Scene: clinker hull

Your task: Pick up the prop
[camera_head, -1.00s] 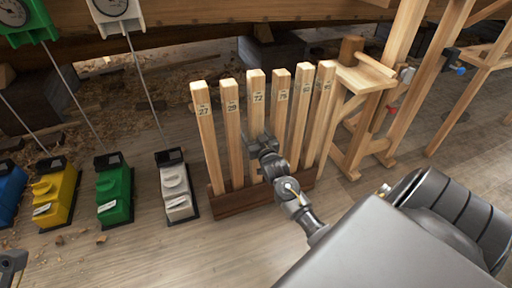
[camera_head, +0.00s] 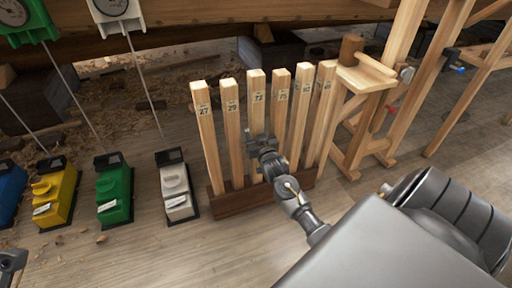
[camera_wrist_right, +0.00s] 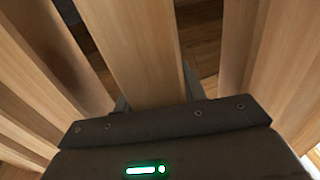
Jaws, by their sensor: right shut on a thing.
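Several square wooden props stand upright in a row in a dark wooden rack (camera_head: 240,200) in the head view, with number labels near their tops. My right gripper (camera_head: 259,142) is shut on the third prop from the left (camera_head: 256,92), whose label looks like 72, around its mid-height. In the right wrist view the held prop (camera_wrist_right: 140,50) runs between the fingers (camera_wrist_right: 156,97), with other props close on both sides. The prop's foot is hidden behind my right arm and the rack. A grey part at the lower left corner looks like my left gripper (camera_head: 12,262), mostly cut off.
White (camera_head: 176,187), green (camera_head: 114,195), yellow (camera_head: 54,200) and blue boxes stand left of the rack with thin rods rising to dials. A wooden trestle (camera_head: 375,110) stands close on the right. Hull planks cross the top.

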